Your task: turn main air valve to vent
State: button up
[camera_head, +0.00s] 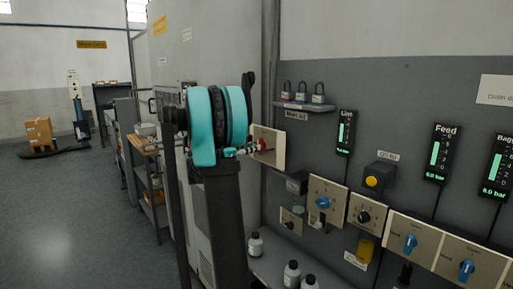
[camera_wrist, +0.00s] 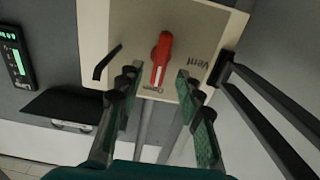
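The main air valve has a red handle (camera_wrist: 162,58) on a beige plate (camera_wrist: 207,22). In the wrist view the handle lies nearly upright, slightly tilted. The word "Vent" (camera_wrist: 194,62) is to its right, upside down; a small label at its lower end is too small to read. My gripper (camera_wrist: 158,82) is open, its two fingers apart on either side of the handle's lower end, with gaps visible. In the head view the plate (camera_head: 277,147) and a bit of red handle (camera_head: 263,144) show just right of my arm, which hides most of my gripper.
Blue-knobbed valves (camera_head: 323,202), a black rotary knob (camera_head: 364,217) and a yellow button (camera_head: 372,181) line the panel to the right. Padlocks (camera_head: 302,97) sit on a shelf above. Open floor (camera_head: 70,220) lies left.

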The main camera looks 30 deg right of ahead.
jog(key=shift+w+d, duration=0.1)
jog(key=shift+d, duration=1.65)
grip_shut()
